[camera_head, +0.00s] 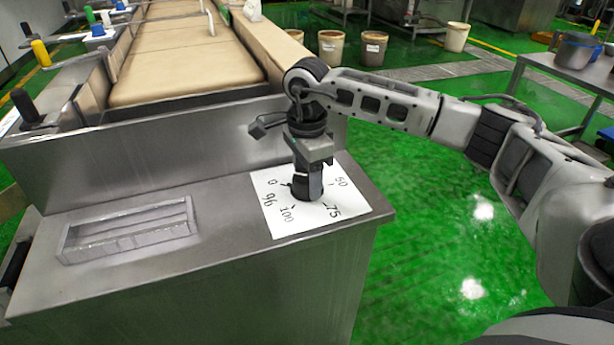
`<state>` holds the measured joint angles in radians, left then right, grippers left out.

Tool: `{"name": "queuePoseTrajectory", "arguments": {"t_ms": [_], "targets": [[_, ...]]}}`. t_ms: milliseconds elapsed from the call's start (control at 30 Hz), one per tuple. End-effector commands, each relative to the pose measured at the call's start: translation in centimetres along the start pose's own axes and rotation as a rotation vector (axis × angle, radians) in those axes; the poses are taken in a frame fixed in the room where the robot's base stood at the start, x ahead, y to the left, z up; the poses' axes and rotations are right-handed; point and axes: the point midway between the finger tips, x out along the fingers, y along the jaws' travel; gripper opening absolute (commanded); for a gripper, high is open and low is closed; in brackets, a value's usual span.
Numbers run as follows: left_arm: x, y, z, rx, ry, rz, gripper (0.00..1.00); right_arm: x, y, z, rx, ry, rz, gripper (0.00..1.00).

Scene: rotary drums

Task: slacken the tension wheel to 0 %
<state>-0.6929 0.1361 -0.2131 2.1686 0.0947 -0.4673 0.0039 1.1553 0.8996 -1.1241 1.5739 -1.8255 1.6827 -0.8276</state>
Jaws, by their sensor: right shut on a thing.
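The tension wheel (309,197) is a small dark knob at the middle of a white dial sheet (345,212) on the steel counter. The sheet carries the marks 0, 50, 75, 100 and a % sign; other marks are hidden behind my gripper. My right gripper (308,188) points down from above and is shut on the wheel. The gripper covers most of the wheel, so I cannot tell which mark it points at. My left gripper is not in view.
A shallow steel tray (70,240) is set on the counter (230,225) left of the dial. A raised steel wall (180,150) and a tan conveyor belt (185,70) lie behind. Green floor (440,220) is open at right. Buckets (331,46) stand farther back.

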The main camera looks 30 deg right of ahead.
Motion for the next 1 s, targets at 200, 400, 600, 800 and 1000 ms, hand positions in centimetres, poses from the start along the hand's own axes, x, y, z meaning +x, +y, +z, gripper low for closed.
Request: {"name": "queuePoseTrajectory", "arguments": {"t_ms": [200, 400, 600, 800, 1000], "targets": [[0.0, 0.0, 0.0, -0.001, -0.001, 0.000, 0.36, -0.2, -0.1, 0.0, -0.010, -0.002, -0.005, 0.30], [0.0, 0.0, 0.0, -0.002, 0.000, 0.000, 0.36, -0.2, -0.1, 0.0, -0.010, -0.002, -0.005, 0.30], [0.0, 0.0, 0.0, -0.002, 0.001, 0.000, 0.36, -0.1, -0.1, 0.0, -0.009, -0.001, -0.003, 0.75], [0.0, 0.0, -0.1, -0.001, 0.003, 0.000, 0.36, -0.2, -0.1, 0.0, -0.008, -0.001, -0.003, 0.75], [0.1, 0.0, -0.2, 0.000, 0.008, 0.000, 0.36, -2.7, -0.1, 0.1, -0.008, -0.003, -0.007, 0.75]]}}
